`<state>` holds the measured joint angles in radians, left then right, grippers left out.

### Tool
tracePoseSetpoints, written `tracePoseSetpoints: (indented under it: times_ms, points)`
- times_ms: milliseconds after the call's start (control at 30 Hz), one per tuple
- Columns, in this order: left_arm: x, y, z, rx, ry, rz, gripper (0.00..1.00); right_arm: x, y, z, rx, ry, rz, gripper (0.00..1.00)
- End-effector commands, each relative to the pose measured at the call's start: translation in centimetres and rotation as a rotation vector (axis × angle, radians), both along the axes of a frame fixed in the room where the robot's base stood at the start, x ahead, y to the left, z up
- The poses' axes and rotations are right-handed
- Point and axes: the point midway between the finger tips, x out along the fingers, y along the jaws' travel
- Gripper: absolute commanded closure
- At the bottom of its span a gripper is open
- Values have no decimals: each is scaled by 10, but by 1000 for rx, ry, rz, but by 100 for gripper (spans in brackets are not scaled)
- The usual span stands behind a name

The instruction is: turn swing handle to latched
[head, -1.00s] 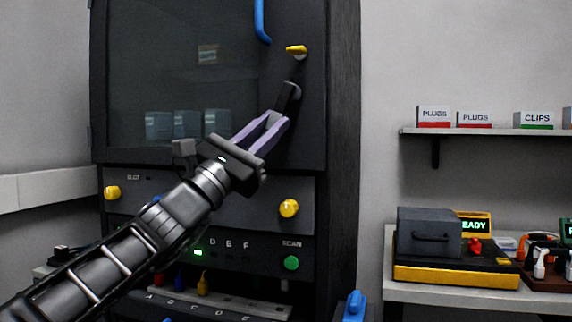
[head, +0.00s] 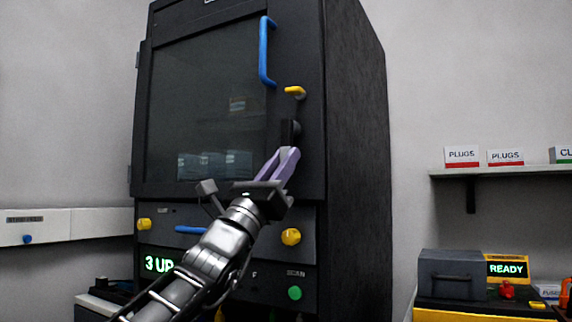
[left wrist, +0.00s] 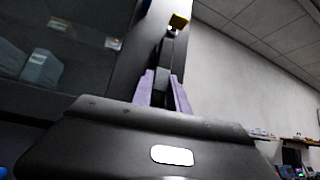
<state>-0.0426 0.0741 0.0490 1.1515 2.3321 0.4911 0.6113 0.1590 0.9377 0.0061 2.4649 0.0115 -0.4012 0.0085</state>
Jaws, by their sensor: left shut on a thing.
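The swing handle (head: 290,130) is a dark lever on the right strip of the black cabinet door. It hangs close to straight down, below a yellow catch (head: 294,91). My left gripper (head: 286,156), with purple fingers, is shut on its lower end from below. In the left wrist view the dark handle (left wrist: 166,62) stands between the two purple fingers, with the yellow catch (left wrist: 179,21) above it. The fingers hide the handle's lower end. My right gripper is not in view.
A blue bar handle (head: 264,52) is on the glass door, left of the yellow catch. Yellow knobs (head: 291,237) and a green SCAN button (head: 295,293) lie below. A shelf with PLUGS boxes (head: 461,157) and a READY display (head: 508,269) are at the right.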

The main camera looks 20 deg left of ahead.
Motion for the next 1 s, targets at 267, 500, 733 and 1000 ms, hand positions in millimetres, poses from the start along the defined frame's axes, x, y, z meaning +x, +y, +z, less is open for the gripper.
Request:
tracePoseSetpoints:
  times_ms: [267,500,733,1000]
  points:
    - [0,-1,0,-1,0,-3,68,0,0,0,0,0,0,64]
    - [0,0,0,-1,0,-2,59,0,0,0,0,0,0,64]
    - [-3,1,-4,-1,0,-1,59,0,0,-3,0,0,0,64]
    - [-29,7,-31,-1,0,-1,59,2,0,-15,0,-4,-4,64]
